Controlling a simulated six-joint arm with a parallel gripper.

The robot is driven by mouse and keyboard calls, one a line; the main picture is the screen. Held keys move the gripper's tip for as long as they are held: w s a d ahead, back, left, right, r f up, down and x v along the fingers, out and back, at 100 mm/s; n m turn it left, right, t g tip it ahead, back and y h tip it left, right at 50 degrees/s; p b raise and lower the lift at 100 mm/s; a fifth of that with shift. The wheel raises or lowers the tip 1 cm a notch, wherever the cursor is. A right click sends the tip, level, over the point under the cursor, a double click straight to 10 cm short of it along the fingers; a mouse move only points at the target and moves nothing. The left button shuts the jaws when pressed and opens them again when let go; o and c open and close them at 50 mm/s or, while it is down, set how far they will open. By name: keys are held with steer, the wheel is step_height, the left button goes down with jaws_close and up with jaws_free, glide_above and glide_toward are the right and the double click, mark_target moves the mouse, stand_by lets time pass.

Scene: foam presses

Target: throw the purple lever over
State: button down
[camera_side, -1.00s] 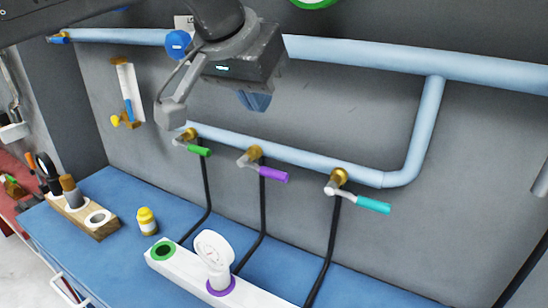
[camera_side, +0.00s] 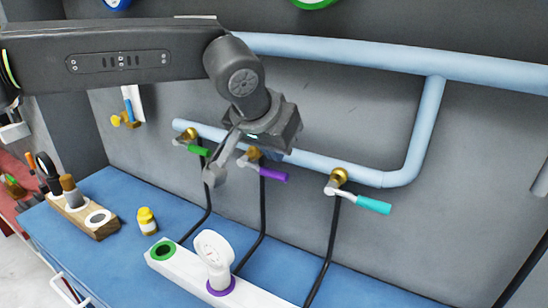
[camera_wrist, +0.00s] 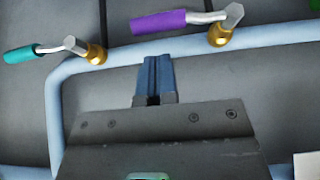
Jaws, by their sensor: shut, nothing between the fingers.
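The purple lever (camera_side: 273,176) is on a brass valve under the light-blue pipe in the side view, its handle pointing right and slightly down. In the wrist view the purple lever (camera_wrist: 172,21) lies across the top, just beyond my fingertips, with its brass valve to the right. My gripper (camera_wrist: 153,62) is shut and empty, its blue fingers together. In the side view it is close to the valve of the purple lever, and its fingers are mostly hidden behind its own body. I see a gap between fingertips and handle in the wrist view.
A green lever (camera_side: 197,149) is left of the purple one, and a teal lever (camera_side: 373,205) is right. The light-blue pipe (camera_side: 318,166) runs above them.

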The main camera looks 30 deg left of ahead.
mark_target(278, 173)
steer(key=shift+s+f, duration=0.2)
steer(key=shift+f, duration=0.8)
steer(key=shift+d+f+y, duration=0.15)
steer(key=shift+f+y, duration=0.2)
steer(key=shift+y, duration=0.05)
steer(key=shift+d+f+m+y, duration=0.25)
steer(key=shift+f+m+y, duration=0.25)
steer(key=shift+f+y, duration=0.4)
step_height(278, 173, down, 2)
steer(key=m+y, duration=0.1)
steer(key=y, duration=0.2)
steer(key=shift+f, duration=0.2)
steer(key=a+f+m+t+y, duration=0.1)
steer(key=a+f+m+y, duration=0.1)
steer(key=a+f+y, duration=0.3)
steer(key=shift+f+m+t+y, duration=0.3)
steer(key=shift+f+m+y, duration=0.1)
steer(key=shift+f+y, duration=0.25)
steer(key=shift+a, duration=0.15)
